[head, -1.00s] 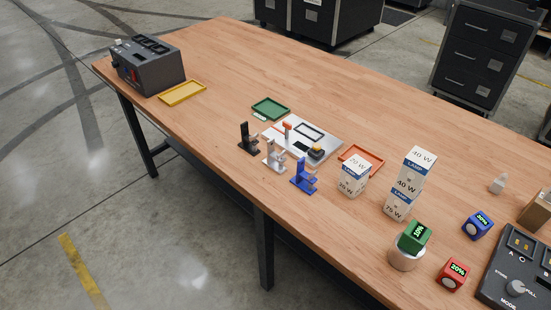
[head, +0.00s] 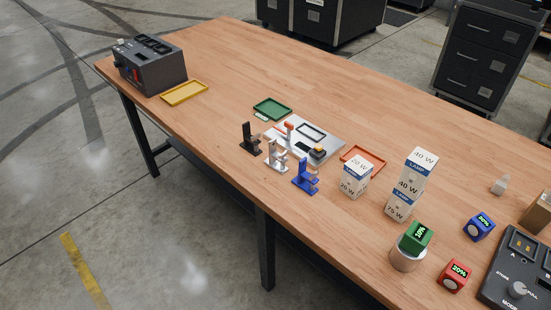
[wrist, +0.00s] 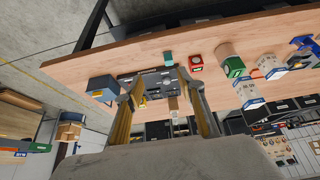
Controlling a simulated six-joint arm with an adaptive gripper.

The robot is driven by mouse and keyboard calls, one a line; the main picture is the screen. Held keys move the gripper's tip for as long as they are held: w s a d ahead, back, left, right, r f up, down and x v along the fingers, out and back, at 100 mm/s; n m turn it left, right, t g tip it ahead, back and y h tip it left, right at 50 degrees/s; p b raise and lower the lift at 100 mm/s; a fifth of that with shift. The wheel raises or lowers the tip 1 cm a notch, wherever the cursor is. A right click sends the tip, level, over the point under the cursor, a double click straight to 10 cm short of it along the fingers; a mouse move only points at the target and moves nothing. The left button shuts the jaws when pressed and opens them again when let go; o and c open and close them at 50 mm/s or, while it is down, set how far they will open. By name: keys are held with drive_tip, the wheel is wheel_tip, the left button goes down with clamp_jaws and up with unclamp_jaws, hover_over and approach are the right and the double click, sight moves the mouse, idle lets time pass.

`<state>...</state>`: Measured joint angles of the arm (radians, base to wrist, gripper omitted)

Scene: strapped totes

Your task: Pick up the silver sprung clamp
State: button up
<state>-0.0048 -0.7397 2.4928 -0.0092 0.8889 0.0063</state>
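The silver sprung clamp (head: 276,157) stands upright on the wooden table in the head view, between a black clamp (head: 250,140) on its left and a blue clamp (head: 305,178) on its right. I cannot make out the silver clamp in the wrist view; the blue clamp (wrist: 303,46) shows at its right edge. My gripper (wrist: 166,92) shows only in the wrist view. Its two fingers are spread apart with nothing between them, and it is away from the clamps.
A metal plate (head: 331,146) with small parts lies behind the clamps. Lamp boxes (head: 354,177), a taller stack (head: 408,190) and a green cube (head: 416,236) on a can stand to the right.

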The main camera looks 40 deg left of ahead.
drive_tip(key=w+a+r+n+t, duration=0.1)
drive_tip(key=w+a+r+t, duration=0.2)
drive_tip(key=w, duration=0.8)
drive_tip(key=w+a+r+n+t, duration=0.15)
drive_tip(key=w+r, duration=0.35)
drive_tip(key=w, duration=0.6)
drive_tip(key=w+a+n+t+y, duration=0.1)
drive_tip(key=w+a+n+y, duration=0.2)
drive_tip(key=w+a, duration=0.55)
drive_tip(key=w+a+n+y, duration=0.2)
drive_tip(key=w+a, duration=0.4)
drive_tip(key=a, duration=0.5)
drive_tip(key=a+f+n+g+y, duration=0.2)
drive_tip(key=a+f+n+y, duration=0.15)
drive_tip(key=a, duration=0.75)
drive_tip(key=a+f+n+g+y, duration=0.1)
drive_tip(key=a+f+n+y, duration=0.2)
drive_tip(key=a, duration=0.9)
drive_tip(key=s+a+f+n+g+y, duration=0.2)
drive_tip(key=s+a+f+n+g, duration=0.2)
drive_tip(key=s+a+f+g, duration=0.4)
drive_tip(key=s+a+f, duration=0.5)
drive_tip(key=a+f, duration=0.1)
drive_tip(key=a, duration=0.1)
drive_tip(key=shift+s+a+f, duration=0.25)
drive_tip(key=shift+a+f, duration=0.1)
drive_tip(key=shift+f, duration=0.05)
